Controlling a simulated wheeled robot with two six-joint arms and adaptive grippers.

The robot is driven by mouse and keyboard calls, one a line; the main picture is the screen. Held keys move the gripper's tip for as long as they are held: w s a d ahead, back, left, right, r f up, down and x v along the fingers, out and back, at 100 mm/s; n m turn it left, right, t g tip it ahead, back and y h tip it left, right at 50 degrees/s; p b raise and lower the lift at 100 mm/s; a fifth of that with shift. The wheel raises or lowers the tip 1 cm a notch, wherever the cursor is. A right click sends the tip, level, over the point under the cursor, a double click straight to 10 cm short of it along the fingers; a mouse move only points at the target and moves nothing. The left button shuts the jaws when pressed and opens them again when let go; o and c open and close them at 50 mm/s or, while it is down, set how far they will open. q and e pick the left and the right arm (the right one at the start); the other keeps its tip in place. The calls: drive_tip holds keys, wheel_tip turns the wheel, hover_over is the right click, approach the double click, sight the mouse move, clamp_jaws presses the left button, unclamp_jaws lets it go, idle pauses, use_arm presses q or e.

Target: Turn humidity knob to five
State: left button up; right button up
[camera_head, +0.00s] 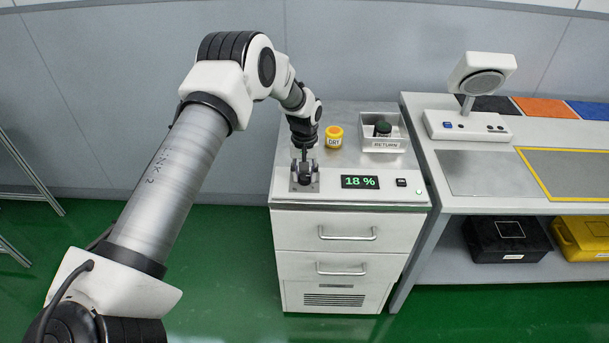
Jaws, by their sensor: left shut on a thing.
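The humidity knob (304,179) is a dark knob on a small metal plate at the front left of the white cabinet's top. My left gripper (304,165) reaches down over it and is shut on it, hiding much of the knob. The display (360,182) to the right of the knob reads 18 % in green digits. My right gripper does not show.
A yellow jar labelled DRY (334,137) stands behind the gripper. A RETURN bin (385,146) holds a dark-lidded jar (382,129). A small black button (401,182) sits right of the display. A bench (475,203) with a speaker-like device (477,85) stands to the right.

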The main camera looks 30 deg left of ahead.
use_arm(q)
drive_tip(key=m, duration=0.3)
drive_tip(key=m+b, duration=0.1)
drive_tip(key=shift+s+f+m, duration=0.2)
drive_tip(key=shift+f+m, duration=0.1)
drive_tip(key=m+b, duration=0.1)
drive_tip(key=m, duration=0.3)
idle(0.4)
drive_tip(key=o, duration=0.9)
drive_tip(key=shift+o, duration=1.3)
drive_tip(key=shift+w, duration=0.2)
drive_tip(key=shift+r, duration=0.1)
